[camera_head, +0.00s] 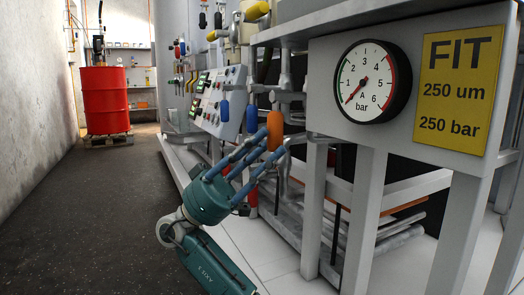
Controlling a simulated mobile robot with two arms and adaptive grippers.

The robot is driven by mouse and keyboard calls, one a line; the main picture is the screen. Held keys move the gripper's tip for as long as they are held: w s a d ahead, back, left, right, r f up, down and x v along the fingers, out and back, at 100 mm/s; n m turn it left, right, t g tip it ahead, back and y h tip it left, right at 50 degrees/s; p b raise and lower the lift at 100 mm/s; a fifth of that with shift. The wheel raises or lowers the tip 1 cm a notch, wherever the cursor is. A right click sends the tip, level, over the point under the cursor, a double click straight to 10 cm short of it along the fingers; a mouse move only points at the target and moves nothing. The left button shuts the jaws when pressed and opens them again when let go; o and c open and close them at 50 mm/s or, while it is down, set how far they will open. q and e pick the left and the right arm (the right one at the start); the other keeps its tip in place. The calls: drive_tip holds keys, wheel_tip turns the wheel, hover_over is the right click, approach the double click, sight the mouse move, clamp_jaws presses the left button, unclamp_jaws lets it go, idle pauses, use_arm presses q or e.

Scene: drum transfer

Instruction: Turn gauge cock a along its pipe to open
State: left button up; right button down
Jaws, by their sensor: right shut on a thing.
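The gauge (372,83) marked A has a white dial, and its needle points to the lower left, near the low end. To its left, an orange lever handle (275,131) stands about upright beside grey pipework; it looks like gauge cock a. My right gripper (272,147) reaches up from below with its blue fingers around the lower part of this handle and is shut on it. The fingers partly hide the handle's lower end and the pipe joint behind. My left gripper is not in view.
A blue handle (252,119) and a control panel (221,100) are close on the left. Grey frame legs (314,210) stand to the right, under a yellow FIT sign (453,90). A red drum (105,100) stands far back left; the dark floor (95,220) is clear.

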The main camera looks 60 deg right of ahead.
drive_tip(key=shift+d+r, duration=0.2)
drive_tip(key=shift+d, duration=0.15)
drive_tip(key=c, duration=1.5)
unclamp_jaws()
drive_tip(key=shift+f, duration=0.1)
drive_tip(key=v, duration=1.2)
drive_tip(key=shift+a, duration=0.1)
